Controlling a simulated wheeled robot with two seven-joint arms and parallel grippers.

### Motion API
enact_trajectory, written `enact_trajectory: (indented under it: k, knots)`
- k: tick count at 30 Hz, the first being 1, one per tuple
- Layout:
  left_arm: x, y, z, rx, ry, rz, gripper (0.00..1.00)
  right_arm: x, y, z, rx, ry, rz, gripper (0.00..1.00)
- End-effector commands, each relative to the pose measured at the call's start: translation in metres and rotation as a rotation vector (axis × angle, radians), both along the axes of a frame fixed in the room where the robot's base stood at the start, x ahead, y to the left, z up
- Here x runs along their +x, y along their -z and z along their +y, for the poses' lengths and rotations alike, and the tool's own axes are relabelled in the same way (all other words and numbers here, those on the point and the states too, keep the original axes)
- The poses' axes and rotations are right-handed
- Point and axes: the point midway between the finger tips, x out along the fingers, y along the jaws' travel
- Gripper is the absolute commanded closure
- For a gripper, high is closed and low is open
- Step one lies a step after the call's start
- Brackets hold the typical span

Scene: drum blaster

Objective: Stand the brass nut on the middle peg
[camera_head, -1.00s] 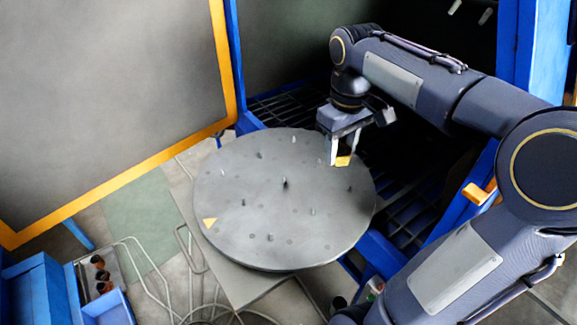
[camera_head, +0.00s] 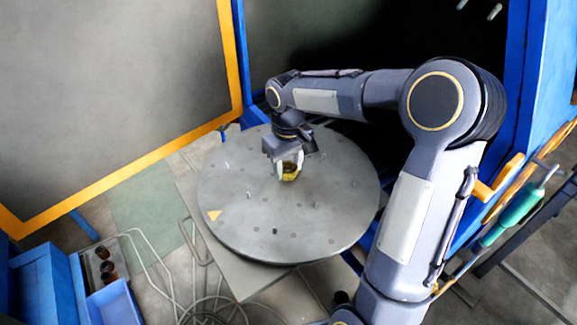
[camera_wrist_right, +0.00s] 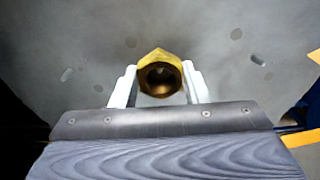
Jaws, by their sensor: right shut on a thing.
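The brass nut (camera_head: 290,172) is a yellow hexagonal piece with a dark hole. My right gripper (camera_head: 289,165) is shut on it, over the middle of the round grey turntable (camera_head: 235,225). In the right wrist view the nut (camera_wrist_right: 160,72) sits between the two pale fingers of the gripper (camera_wrist_right: 158,84), its hole facing the camera. The middle peg is hidden behind the nut and gripper. I cannot tell whether the nut touches the peg or the disc. My left gripper is not in view.
A blue bin (camera_head: 108,303) and dark round parts (camera_head: 106,267) lie at lower left. A blue cabinet frame (camera_head: 519,100) stands at right.

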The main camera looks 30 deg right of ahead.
Motion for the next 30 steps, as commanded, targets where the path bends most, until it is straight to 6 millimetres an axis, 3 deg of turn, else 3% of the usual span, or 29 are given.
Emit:
enact_trajectory:
  k: [13, 14, 18, 30]
  knots:
    - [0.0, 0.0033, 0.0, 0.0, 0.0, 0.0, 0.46, -0.0001, 0.009, -0.0004, 0.0, 0.001, -0.002, 0.88]
    - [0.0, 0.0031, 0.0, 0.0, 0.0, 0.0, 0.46, -0.0002, 0.0092, -0.0005, 0.0, 0.001, -0.001, 0.57]
    - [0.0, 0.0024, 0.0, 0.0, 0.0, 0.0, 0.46, -0.0003, 0.0083, -0.0004, 0.0, 0.001, -0.001, 0.39]
    - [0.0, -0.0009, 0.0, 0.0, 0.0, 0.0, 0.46, 0.0002, 0.0004, -0.0005, 0.0, 0.001, -0.003, 0.37]
